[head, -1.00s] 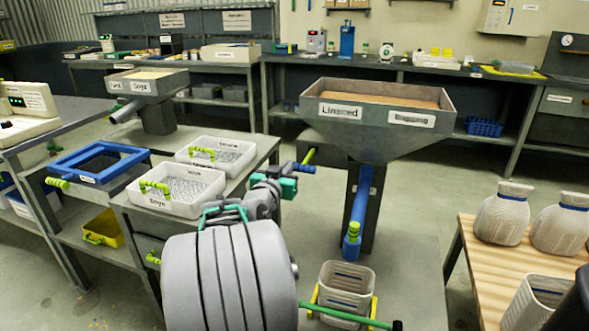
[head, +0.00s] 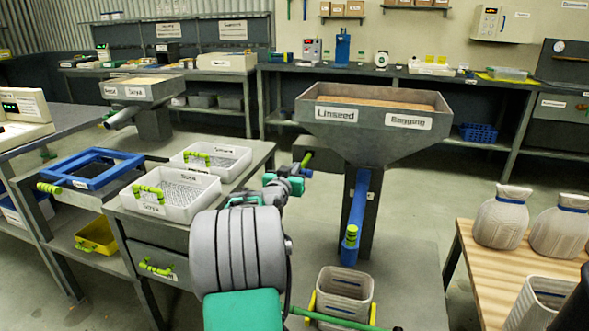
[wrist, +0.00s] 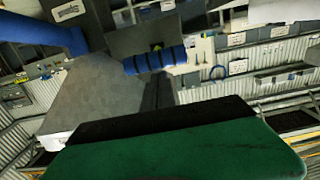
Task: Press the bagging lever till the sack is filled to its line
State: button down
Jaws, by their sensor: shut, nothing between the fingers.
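The grey hopper (head: 378,137) labelled Linseed and Bagging stands right of centre in the head view. Its blue spout (head: 357,205) has a yellow-green piece near its lower end. A lever with a blue ribbed grip (head: 305,173) sticks out left of the hopper post. In the wrist view the grip (wrist: 155,60) lies just beyond my fingers. My gripper (head: 292,186) is shut and empty beside the grip; I cannot tell if they touch. The open white sack (head: 345,283) with blue lines stands below the spout; its fill level is hidden.
A workbench with white trays (head: 178,203) and a blue frame (head: 92,180) lies left. A wooden table (head: 470,262) with filled sacks (head: 500,220) stands right. A green bar (head: 340,318) runs low in front of the sack.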

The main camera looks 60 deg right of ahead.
notch_tip(320, 180, down, 9)
jog(key=b, duration=0.8)
jog(key=shift+d+r, duration=0.15)
notch_tip(320, 180, up, 4)
jog(key=a+p, duration=0.1)
jog(key=a, duration=0.1)
jog(key=s+a+f+p, duration=0.1)
jog(key=a+f, duration=0.2)
jog(key=a, duration=0.6)
jog(key=shift+s+a+f+p, duration=0.2)
jog(key=shift+s+a+p, duration=0.05)
jog(key=shift+s+p, duration=0.1)
